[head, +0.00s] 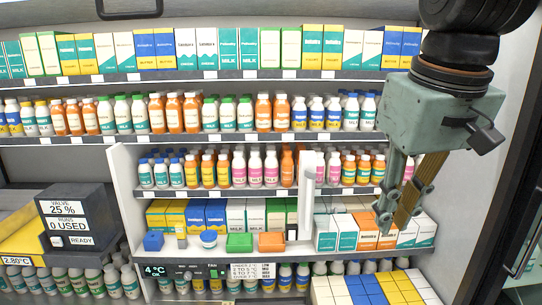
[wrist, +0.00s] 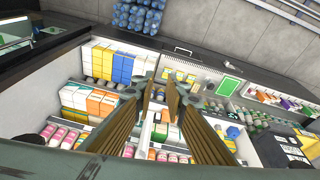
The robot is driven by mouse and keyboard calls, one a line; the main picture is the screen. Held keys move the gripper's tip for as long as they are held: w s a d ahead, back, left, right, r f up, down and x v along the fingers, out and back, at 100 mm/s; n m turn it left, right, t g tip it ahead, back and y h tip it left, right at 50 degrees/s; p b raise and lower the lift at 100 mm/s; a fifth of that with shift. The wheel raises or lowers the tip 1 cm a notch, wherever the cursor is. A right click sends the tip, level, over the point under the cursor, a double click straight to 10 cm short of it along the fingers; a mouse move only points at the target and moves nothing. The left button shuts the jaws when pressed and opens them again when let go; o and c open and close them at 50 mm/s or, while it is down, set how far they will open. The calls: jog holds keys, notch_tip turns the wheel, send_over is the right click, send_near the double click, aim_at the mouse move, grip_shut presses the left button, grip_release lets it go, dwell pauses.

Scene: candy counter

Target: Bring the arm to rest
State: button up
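My gripper (head: 398,215) hangs from my arm at the right of the head view, in front of the shelves, with its fingers pointing down. In the wrist view the two tan ribbed fingers (wrist: 161,92) stand apart with a gap between their tips. Shelf goods show through the gap, and nothing is held. The gripper overlaps the right end of the shelf with low cartons in the head view; how far it is from them, I cannot tell.
Shelves of cartons (head: 238,48) and bottles (head: 265,112) fill the back. A white upright post (head: 306,195) stands near blue, green and orange items (head: 239,242). A dark display box (head: 75,217) is at left. A pale wall and dark frame are at right.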

jog(key=s+f+m+b, duration=0.1)
jog(key=s+f+b, duration=0.1)
jog(key=s+f, duration=0.3)
jog(key=s+f+m+t+b, duration=0.1)
jog(key=s+f, duration=0.4)
jog(key=s, duration=0.6)
jog(key=shift+s+f+b, duration=0.25)
jog(key=shift+f+b, duration=0.1)
jog(key=shift+b, duration=0.4)
jog(key=shift+o, duration=1.2)
jog(key=shift+a, duration=0.1)
